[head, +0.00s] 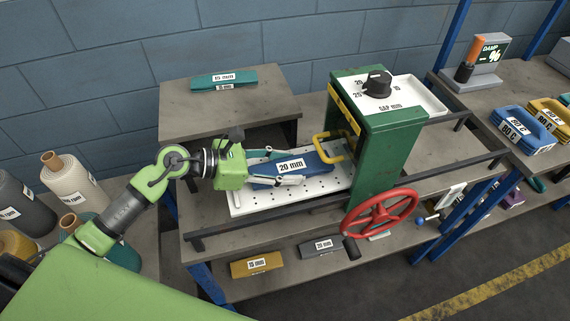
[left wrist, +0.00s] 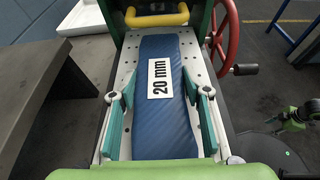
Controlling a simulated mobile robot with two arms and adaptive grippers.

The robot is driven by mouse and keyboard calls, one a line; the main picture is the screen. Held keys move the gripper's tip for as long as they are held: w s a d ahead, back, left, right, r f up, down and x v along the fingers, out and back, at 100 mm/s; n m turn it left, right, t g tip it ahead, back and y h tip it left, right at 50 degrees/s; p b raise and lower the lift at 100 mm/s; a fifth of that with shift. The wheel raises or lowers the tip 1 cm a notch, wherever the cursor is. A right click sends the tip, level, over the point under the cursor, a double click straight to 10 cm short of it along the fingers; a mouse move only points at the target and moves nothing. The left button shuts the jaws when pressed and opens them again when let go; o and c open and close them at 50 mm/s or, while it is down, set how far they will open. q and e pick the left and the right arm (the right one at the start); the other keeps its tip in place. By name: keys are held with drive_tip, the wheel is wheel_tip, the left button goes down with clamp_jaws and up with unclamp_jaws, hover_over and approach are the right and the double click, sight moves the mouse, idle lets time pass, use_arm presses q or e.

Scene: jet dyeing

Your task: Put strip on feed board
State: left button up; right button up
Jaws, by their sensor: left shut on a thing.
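The blue strip marked 20 mm (head: 318,171) lies along the white perforated feed board (head: 245,205), its far end by the yellow handle at the green machine. My left gripper (head: 290,167) is shut on the strip from above the board. In the left wrist view its two teal finger pads (left wrist: 160,100) stand on either side of the strip (left wrist: 160,125). The strip looks level and lined up with the board (left wrist: 116,90); contact with the board cannot be told. My right gripper is not in the head view; a small green and dark arm part shows at the right of the wrist view.
The green machine (head: 372,150) has a black gap knob (head: 377,84) and a red handwheel (head: 378,213). A teal 15 mm strip (head: 223,79) lies on the back table. Yellow (head: 257,263) and grey (head: 322,247) strips lie on the lower shelf. Dark rails flank the board.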

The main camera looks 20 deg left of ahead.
use_arm(q)
drive_tip(key=shift+f, duration=0.2)
drive_tip(key=o, duration=1.2)
drive_tip(key=shift+r, duration=0.1)
